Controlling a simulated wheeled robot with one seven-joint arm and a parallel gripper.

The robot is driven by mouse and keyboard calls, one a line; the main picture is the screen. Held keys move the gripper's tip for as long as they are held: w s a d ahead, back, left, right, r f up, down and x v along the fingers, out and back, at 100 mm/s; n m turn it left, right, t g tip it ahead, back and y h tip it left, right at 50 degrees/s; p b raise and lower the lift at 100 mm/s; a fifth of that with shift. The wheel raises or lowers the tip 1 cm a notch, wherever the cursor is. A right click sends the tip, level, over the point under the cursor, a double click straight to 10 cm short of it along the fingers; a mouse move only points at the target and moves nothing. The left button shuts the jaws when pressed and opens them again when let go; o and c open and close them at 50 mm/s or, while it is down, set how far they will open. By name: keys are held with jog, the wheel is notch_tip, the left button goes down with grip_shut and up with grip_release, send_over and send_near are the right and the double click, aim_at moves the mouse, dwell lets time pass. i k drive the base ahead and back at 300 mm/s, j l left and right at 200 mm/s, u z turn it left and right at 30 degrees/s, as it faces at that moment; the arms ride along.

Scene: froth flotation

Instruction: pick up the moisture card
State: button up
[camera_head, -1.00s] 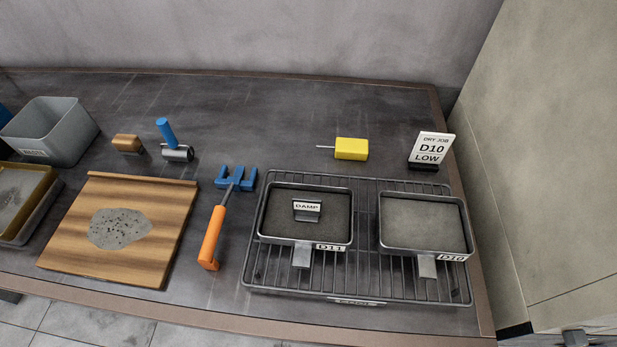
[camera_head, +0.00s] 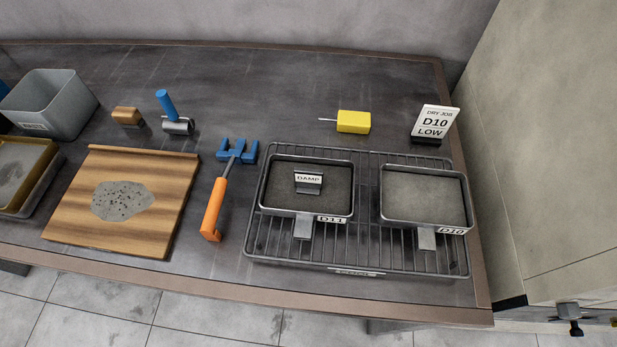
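A small white card marked DAMP (camera_head: 308,179) stands on a grey clip-like foot inside the left tray, labelled D11 (camera_head: 293,213). It looks like the moisture card. The tray holds dark grey material and sits on a wire rack (camera_head: 300,262). Another upright white card, reading DRY JOB D10 LOW (camera_head: 435,122), stands on a dark base behind the right end of the rack. My gripper is not in view.
The right tray D10 (camera_head: 425,228) holds paler material. An orange-handled tool (camera_head: 213,207) with a blue head lies left of the rack. A yellow block (camera_head: 353,121) with a thin rod lies behind it. A wooden board (camera_head: 75,220) is left.

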aim_at(307, 181)
jog(key=k+j, duration=0.1)
jog(key=j, duration=0.2)
jog(key=k+j, duration=0.1)
jog(key=j, duration=0.25)
jog(key=k+j, duration=0.15)
jog(key=j, duration=0.15)
jog(key=k+j, duration=0.1)
jog(key=j, duration=0.25)
jog(key=z, duration=0.05)
